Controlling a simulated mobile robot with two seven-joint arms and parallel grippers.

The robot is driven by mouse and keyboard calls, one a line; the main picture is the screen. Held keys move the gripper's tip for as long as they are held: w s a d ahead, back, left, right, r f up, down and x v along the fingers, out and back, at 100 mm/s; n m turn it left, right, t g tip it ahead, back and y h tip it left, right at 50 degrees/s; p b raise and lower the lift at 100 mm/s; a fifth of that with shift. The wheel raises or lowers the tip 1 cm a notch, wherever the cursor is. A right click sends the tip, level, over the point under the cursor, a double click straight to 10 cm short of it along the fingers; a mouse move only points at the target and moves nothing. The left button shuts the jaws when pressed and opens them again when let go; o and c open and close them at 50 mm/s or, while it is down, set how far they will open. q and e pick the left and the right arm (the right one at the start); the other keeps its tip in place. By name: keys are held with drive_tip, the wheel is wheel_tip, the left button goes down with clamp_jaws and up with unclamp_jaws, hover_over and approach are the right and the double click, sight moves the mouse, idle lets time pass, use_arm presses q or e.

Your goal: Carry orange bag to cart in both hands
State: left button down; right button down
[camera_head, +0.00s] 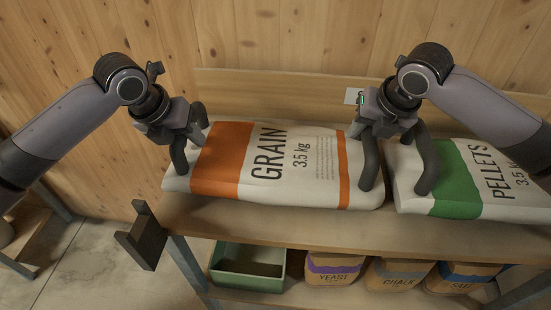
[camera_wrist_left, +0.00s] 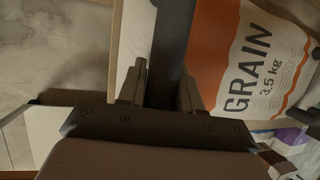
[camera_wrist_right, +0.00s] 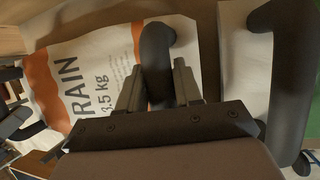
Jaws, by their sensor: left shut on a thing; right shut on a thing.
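The orange bag (camera_head: 315,172), white with orange bands and marked GRAIN 3.5 kg, lies flat on the wooden shelf top (camera_head: 290,225). It also shows in the left wrist view (camera_wrist_left: 290,65) and the right wrist view (camera_wrist_right: 75,65). A dark curved handle stands at each end. My left gripper (camera_head: 182,138) is shut on the left handle (camera_wrist_left: 168,50). My right gripper (camera_head: 372,135) is shut on the right handle (camera_wrist_right: 155,50). I cannot make out a cart in these views.
A green-banded PELLETS bag (camera_head: 455,178) lies close on the right; its dark handle (camera_head: 427,160) is beside my right gripper. A wooden wall stands behind. Below are a green bin (camera_head: 247,280) and several small bags (camera_head: 333,268). Bare floor (camera_head: 110,265) shows at left.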

idle(0.9)
